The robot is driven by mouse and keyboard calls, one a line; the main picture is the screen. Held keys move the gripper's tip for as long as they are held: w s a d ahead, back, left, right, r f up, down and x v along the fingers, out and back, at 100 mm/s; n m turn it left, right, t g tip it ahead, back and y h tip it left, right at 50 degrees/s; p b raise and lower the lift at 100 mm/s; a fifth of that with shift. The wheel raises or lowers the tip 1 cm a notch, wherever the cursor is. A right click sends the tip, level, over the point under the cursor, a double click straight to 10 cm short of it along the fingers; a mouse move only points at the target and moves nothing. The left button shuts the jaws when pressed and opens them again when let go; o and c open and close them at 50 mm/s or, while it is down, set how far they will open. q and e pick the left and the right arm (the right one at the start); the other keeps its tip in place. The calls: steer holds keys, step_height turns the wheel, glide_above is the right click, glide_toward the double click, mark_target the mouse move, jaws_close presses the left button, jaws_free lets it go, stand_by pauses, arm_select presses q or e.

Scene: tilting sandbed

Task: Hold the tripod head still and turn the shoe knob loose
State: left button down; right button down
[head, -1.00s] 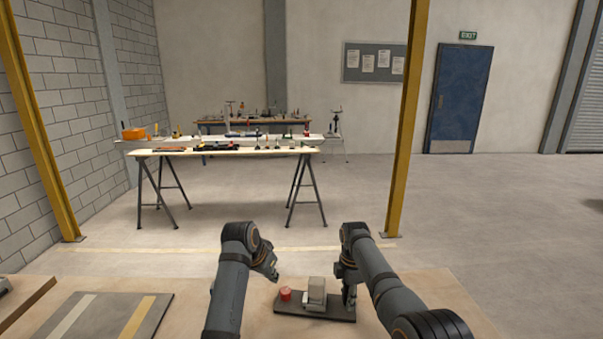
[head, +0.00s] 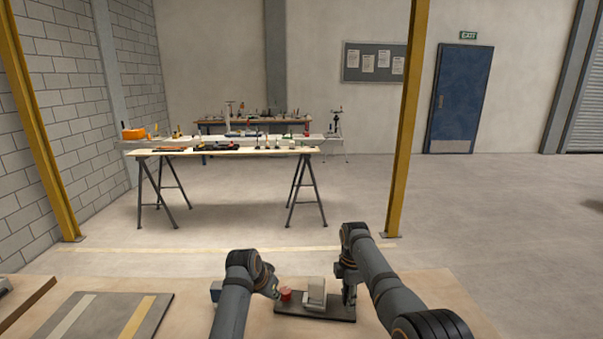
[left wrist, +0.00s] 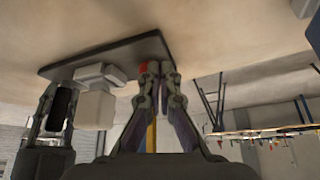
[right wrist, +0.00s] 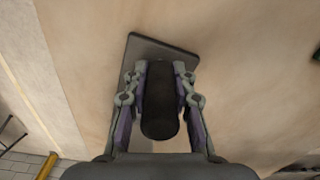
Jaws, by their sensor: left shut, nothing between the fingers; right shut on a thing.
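The tripod head stands on a dark base plate (head: 330,314) on the table, with a pale grey block (head: 315,290) in its middle. A red knob (head: 286,294) sits at the plate's left end; it also shows, partly hidden by fingers, in the left wrist view (left wrist: 143,67). My left gripper (head: 277,292) is shut and empty, its tips close beside the red knob; I cannot tell whether they touch it. My right gripper (head: 349,294) is shut on a dark upright post (right wrist: 160,105) at the plate's right end.
A dark mat (head: 105,318) with white and yellow stripes lies on the table at left. The tabletop between mat and plate is mostly clear. A bench with small items (head: 230,152) and a yellow post (head: 408,120) stand well beyond.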

arm_select(q)
steer(key=shift+w+d, duration=0.4)
steer(key=shift+d, duration=0.1)
stand_by(0.8)
steer(key=shift+s+d, duration=0.4)
steer(key=shift+d, duration=0.2)
stand_by(0.5)
steer(key=shift+s, duration=0.1)
steer(key=shift+s+a, duration=0.1)
steer(key=shift+s, duration=0.15)
step_height(320, 180, up, 6)
stand_by(0.6)
steer(key=shift+w+a+f, duration=0.25)
steer(key=shift+a+f, duration=0.05)
steer(key=shift+f, duration=0.7)
steer(key=shift+w+a+f, duration=0.2)
steer(key=shift+a+f, duration=0.1)
steer(key=shift+f, duration=0.7)
steer(key=shift+w+a+f, duration=0.25)
steer(key=shift+a+f, duration=0.05)
steer(key=shift+f, duration=0.7)
steer(key=shift+w+d, duration=0.45)
steer(key=shift+d, duration=0.05)
